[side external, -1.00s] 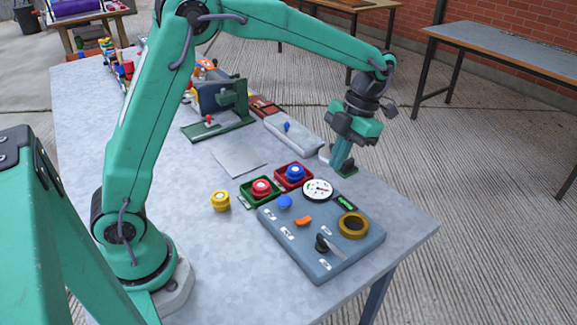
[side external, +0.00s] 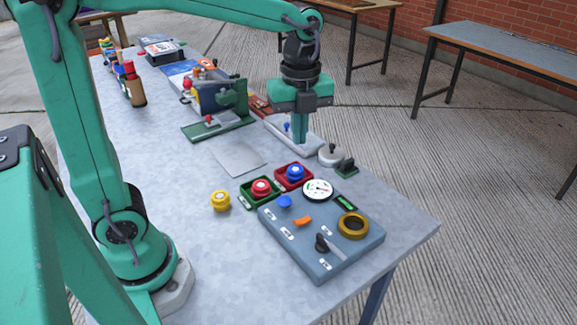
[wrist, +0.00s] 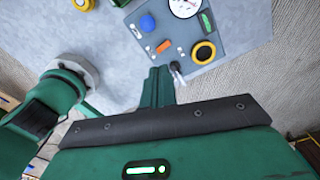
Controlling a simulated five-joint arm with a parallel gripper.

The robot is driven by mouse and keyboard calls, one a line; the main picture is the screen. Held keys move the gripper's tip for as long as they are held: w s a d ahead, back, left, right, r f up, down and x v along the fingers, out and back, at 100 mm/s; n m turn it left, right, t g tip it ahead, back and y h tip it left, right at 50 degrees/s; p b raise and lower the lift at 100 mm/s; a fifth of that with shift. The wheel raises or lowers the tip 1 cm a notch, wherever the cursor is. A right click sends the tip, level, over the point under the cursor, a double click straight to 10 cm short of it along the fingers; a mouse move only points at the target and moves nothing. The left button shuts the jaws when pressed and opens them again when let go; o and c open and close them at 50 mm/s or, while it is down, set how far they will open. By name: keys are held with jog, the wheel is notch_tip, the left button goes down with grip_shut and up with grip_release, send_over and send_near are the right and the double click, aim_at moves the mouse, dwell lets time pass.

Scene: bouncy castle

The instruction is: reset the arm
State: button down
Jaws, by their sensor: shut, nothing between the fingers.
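My gripper (side external: 299,128) is shut and empty. In the side external view it points down over the pale grey tray (side external: 312,137) with the small blue knob, near the table's far right edge. I cannot tell whether the fingertips touch the tray. In the wrist view the gripper's closed fingers (wrist: 158,86) show at the centre.
A blue-grey control panel (side external: 318,262) with a gauge, orange switch, yellow ring and black lever lies at the front right. Red and blue knobs sit in green (side external: 246,194) and red (side external: 282,184) trays beside a loose yellow knob (side external: 220,201). A green bracket (side external: 240,98) stands behind.

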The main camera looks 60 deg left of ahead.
jog(key=s+a+n+t, duration=0.2)
jog(key=s+n, duration=0.4)
jog(key=n, duration=0.5)
jog(key=s+a+n+t, duration=0.1)
jog(key=s+n+t, duration=0.2)
jog(key=s+n, duration=0.3)
jog(key=n, duration=0.4)
jog(key=shift+s+a+r+n+t, duration=0.15)
jog(key=shift+a+n+t, duration=0.15)
jog(key=shift+a+n, duration=0.1)
